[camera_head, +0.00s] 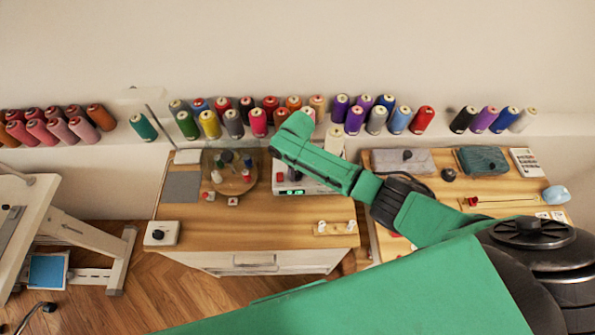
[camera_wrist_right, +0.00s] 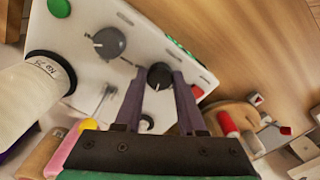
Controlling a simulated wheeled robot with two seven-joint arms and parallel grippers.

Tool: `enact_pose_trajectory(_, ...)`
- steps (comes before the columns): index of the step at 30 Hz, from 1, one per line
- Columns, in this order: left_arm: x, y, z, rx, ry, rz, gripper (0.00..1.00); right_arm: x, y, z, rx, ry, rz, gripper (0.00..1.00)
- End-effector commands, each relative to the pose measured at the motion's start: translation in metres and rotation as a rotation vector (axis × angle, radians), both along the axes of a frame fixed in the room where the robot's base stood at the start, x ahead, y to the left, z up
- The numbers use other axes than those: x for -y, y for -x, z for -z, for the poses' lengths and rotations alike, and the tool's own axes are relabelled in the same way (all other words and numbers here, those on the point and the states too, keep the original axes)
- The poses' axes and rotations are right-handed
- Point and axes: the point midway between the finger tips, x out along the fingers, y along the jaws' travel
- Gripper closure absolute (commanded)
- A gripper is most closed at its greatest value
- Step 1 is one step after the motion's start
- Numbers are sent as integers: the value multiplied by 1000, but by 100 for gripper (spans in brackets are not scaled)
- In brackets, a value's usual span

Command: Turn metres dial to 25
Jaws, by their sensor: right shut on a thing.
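The winding machine (camera_head: 322,185) is a pale box on the middle wooden table, partly hidden behind my right arm. In the right wrist view its white panel (camera_wrist_right: 135,65) carries two dark round dials with marks around them. My right gripper (camera_wrist_right: 159,77) has its two fingers on either side of one dark dial (camera_wrist_right: 160,70) and is shut on it. The other dial (camera_wrist_right: 108,43) is to the left, untouched. Labels are too small to read, so I cannot tell which dial is for metres or its setting. My left gripper is not in view.
A white thread cone (camera_wrist_right: 30,95) stands close beside the panel in the right wrist view. A round wooden stand (camera_head: 236,180) with small spools is left of the machine. Thread cones line the back ledge. The table front (camera_head: 240,228) is mostly clear.

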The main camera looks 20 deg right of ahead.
Motion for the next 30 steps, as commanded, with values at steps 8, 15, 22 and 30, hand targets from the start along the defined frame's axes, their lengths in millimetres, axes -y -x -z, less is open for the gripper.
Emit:
enact_pose_trajectory(8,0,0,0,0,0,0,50,0,-2,-2,6,-1,-260,100)
enact_pose_trajectory(15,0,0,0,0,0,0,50,0,-3,-2,6,-1,-483,100)
enact_pose_trajectory(22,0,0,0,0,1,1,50,1,-3,-3,7,0,-660,100)
enact_pose_trajectory(30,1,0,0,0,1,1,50,1,-4,-3,7,0,-786,100)
